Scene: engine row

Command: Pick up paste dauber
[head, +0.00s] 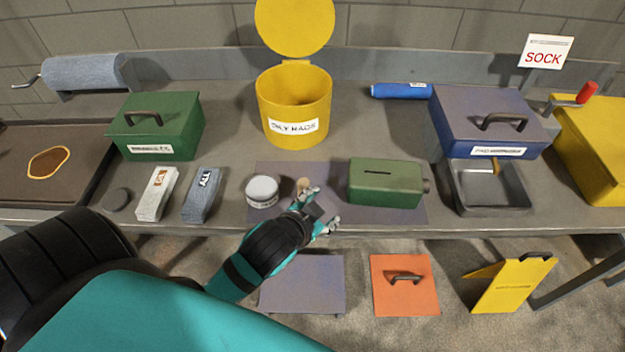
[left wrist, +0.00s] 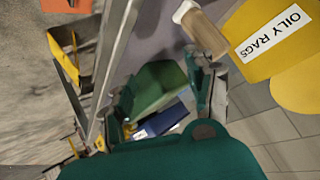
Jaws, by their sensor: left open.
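The paste dauber, a short wooden piece (head: 304,184), shows on the grey mat just beyond my left gripper in the head view, partly hidden by it. In the left wrist view its tan handle (left wrist: 207,36) and pale end lie at the top, beside one finger. My left gripper (head: 325,209) is open, low over the bench's front part, with nothing visible between its fingers. Whether a finger touches the dauber I cannot tell. My right gripper is not in view.
A white round tin (head: 262,191) stands left of the gripper and a green slotted box (head: 385,184) right of it. The yellow oily rags bin (head: 293,112) stands behind. Grey and blue-grey blocks (head: 201,195) stand farther left. The bench's front edge (head: 400,233) is close.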

